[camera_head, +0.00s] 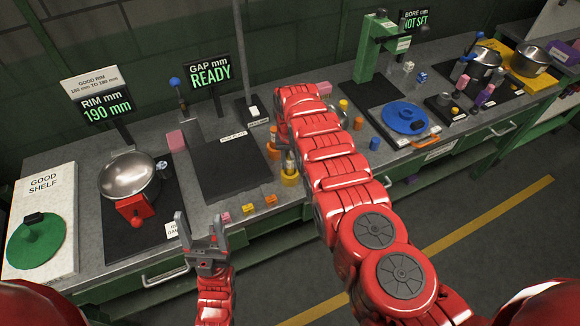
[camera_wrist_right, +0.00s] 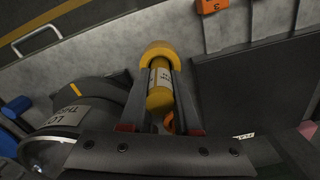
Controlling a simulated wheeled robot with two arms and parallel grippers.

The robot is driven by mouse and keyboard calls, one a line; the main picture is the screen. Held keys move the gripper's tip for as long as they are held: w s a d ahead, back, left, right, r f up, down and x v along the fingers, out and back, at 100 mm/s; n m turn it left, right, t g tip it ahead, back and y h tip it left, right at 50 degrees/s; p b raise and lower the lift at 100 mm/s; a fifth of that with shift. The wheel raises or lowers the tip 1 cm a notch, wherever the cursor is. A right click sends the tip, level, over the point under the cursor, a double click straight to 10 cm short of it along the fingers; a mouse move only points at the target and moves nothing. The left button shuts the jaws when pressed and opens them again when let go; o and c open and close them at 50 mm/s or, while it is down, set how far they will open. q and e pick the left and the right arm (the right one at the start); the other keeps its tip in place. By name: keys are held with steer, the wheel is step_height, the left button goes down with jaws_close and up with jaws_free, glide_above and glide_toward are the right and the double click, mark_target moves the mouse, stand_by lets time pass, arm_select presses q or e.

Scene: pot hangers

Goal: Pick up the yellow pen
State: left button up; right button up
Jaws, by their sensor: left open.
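A yellow cylinder with a white label, which looks like the yellow pen (camera_wrist_right: 160,92), stands in a wider yellow ring holder (camera_wrist_right: 157,50) in the right wrist view. My right gripper (camera_wrist_right: 162,75) has one finger on each side of it; I cannot tell whether they press on it. In the head view my right arm partly covers this spot, and the yellow holder (camera_head: 290,178) shows beside the arm at the bench's front.
A steel pot (camera_head: 128,175) with a red block sits on a dark mat at left. A dark flat plate (camera_head: 228,168) lies left of the holder. Small yellow and orange blocks (camera_head: 248,207) line the front edge. A blue lid (camera_head: 404,117) lies to the right.

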jaws_close()
steer(key=shift+r, duration=0.15)
steer(key=shift+r, duration=1.25)
step_height(320, 180, up, 6)
steer(key=b, duration=0.2)
steer(key=shift+w+b, duration=0.1)
steer(key=shift+b, duration=0.2)
steer(key=shift+r, duration=0.6)
